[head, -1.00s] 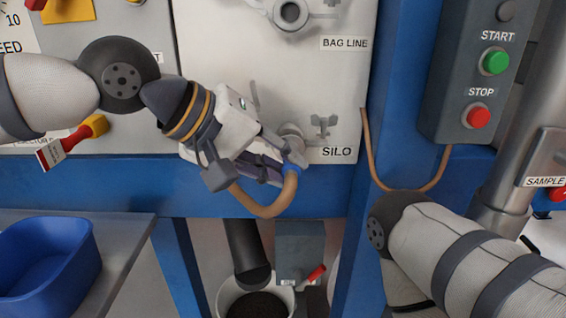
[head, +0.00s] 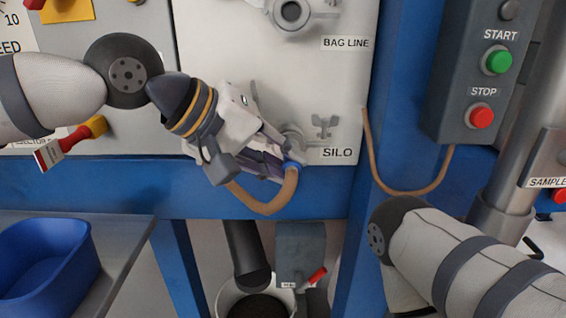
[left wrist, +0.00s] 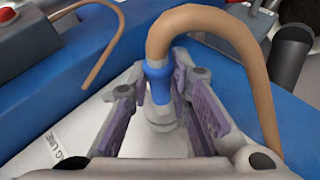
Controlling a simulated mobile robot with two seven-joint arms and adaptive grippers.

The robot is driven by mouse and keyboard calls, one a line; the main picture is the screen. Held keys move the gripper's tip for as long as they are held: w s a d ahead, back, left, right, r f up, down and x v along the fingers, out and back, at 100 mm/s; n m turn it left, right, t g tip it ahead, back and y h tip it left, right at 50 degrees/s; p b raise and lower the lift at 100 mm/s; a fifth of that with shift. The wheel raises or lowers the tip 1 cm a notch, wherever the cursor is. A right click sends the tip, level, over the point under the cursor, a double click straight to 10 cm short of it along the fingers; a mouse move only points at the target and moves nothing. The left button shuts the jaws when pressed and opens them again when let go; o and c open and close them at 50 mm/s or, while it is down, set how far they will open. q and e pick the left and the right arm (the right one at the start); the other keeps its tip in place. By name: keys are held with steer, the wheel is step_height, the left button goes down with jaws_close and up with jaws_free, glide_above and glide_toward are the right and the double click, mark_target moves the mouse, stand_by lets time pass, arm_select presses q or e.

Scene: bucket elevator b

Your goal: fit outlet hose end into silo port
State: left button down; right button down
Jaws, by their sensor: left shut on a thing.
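My left gripper (head: 276,165) is at the lower part of the white panel, in front of the silo port (head: 293,134), and hides part of it. It is shut on the outlet hose end. The hose (head: 266,207) is brown and loops down below the gripper. Its blue collar (head: 294,165) shows at the fingertips, just below the port. In the left wrist view the blue collar (left wrist: 157,83) and a pale grey fitting (left wrist: 159,119) lie between the purple-padded fingers. I cannot tell whether the hose end touches the port. My right gripper is out of view.
The bag line port (head: 290,12) is higher on the same panel. A control box (head: 474,70) with green and red buttons stands at right, with a brown cable (head: 375,165) hanging beside it. A bucket (head: 222,296) and a blue bin (head: 45,262) are below.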

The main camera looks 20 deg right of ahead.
arm_select(q)
steer(key=shift+w+d, duration=0.15)
steer(key=shift+w, duration=0.35)
steer(key=c, duration=1.4)
jaws_free()
steer(key=v, duration=1.2)
steer(key=shift+w, duration=0.1)
